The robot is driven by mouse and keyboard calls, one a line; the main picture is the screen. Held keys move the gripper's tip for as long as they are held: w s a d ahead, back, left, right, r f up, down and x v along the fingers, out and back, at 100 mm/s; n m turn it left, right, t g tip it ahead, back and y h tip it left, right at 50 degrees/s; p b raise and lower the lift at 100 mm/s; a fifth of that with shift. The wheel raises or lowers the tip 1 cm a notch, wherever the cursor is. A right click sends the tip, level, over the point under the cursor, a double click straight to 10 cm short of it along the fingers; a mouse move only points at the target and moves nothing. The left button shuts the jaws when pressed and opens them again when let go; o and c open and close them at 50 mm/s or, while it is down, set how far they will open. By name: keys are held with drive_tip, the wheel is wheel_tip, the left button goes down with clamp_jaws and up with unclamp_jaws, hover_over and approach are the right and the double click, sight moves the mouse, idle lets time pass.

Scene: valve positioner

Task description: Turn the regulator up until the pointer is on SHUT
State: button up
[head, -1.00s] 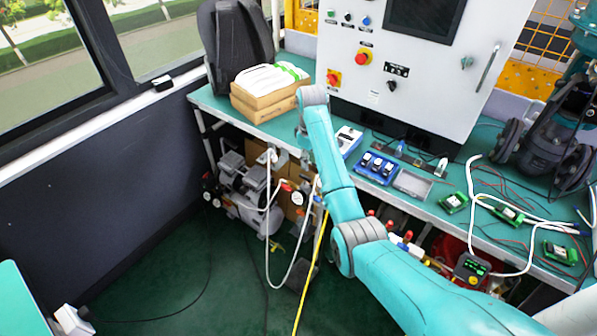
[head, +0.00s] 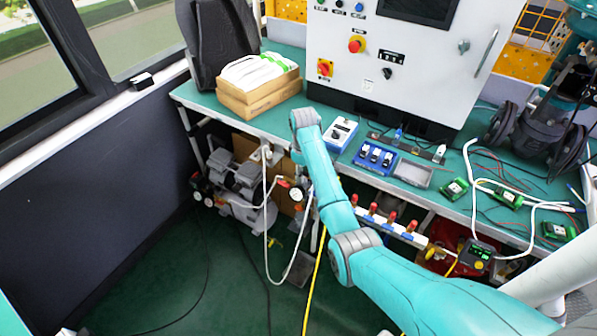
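A small round gauge (head: 296,194) with a white face and a red part beside it hangs below the bench's front edge. Its pointer and any SHUT mark are too small to read. A grey fitting (head: 265,154) with a white hose sits at the bench edge, up and left of the gauge; I cannot tell which part is the regulator. A dark box with a green display and a yellow knob (head: 476,256) stands at lower right. My arm reaches from lower right to a grey joint near the bench edge. My gripper is not visible.
The teal bench (head: 228,116) carries cardboard boxes (head: 260,92), a blue tray (head: 374,158) and a grey control cabinet (head: 400,65). Red-topped fittings (head: 373,208) and a compressor (head: 238,185) are below. White hoses and a yellow cable hang near my arm. Floor at left is mostly clear.

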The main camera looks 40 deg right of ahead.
drive_tip(key=shift+f, duration=0.2)
drive_tip(key=shift+c, duration=0.2)
clamp_jaws()
